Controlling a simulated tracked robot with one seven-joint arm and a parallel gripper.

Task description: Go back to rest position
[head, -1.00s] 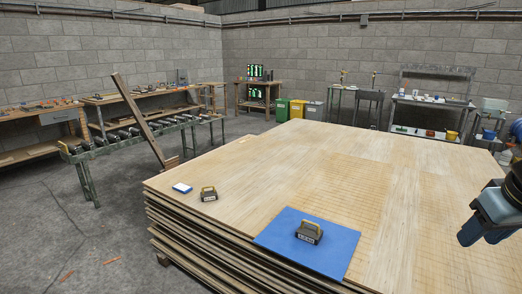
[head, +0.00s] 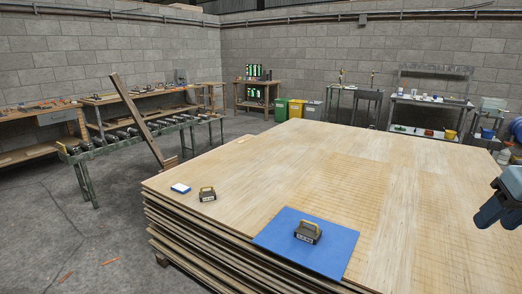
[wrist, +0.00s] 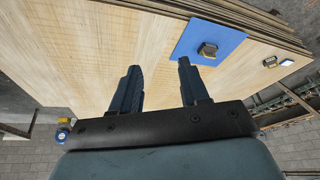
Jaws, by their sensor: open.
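My gripper (head: 490,212) is at the right edge of the head view, above the right side of the veneer stack (head: 390,165). In the wrist view my gripper (wrist: 158,85) shows two dark fingers held wide apart with nothing between them. The stack's top sheet also fills much of the wrist view (wrist: 60,50). A blue mat (head: 335,250) lies on the stack's near edge, and a dark block with a yellow handle (head: 308,232) stands on it. Both are beyond my fingertips in the wrist view.
A second handled block (head: 207,194) and a blue-and-white block (head: 180,188) sit at the stack's left corner. A roller conveyor (head: 140,137) with a leaning plank (head: 137,115) stands at left. Benches and bins (head: 296,108) line the walls. Grey floor at left is mostly clear.

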